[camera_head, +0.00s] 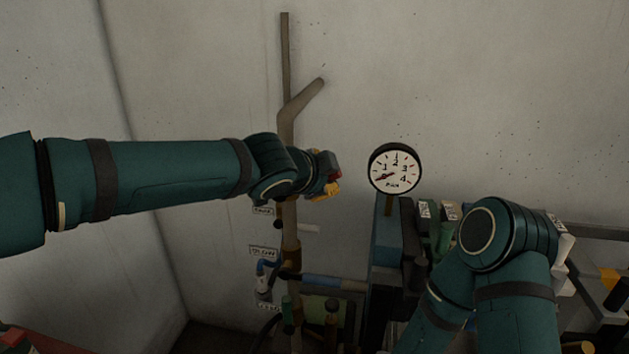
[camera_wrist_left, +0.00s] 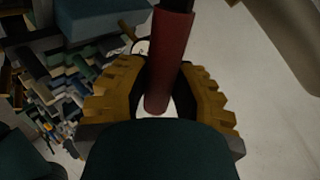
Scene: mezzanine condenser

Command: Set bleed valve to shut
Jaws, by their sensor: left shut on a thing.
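My left gripper (camera_head: 331,188) is shut on a red handle (camera_wrist_left: 170,60) in front of the upright pipe (camera_head: 291,235). In the left wrist view the yellow fingers (camera_wrist_left: 160,95) lie on both sides of the round red grip. In the head view only a bit of red shows at the fingertips, and my left wrist covers the pipe behind. I cannot see the valve body or read the handle's setting. My right arm comes up from the bottom right, and its gripper does not show.
A round pressure gauge (camera_head: 395,168) stands right of my left gripper, above a blue box (camera_head: 387,238). Small label plates (camera_head: 264,251) and a blue fitting (camera_head: 264,268) sit left of the pipe. Crowded equipment fills the lower right.

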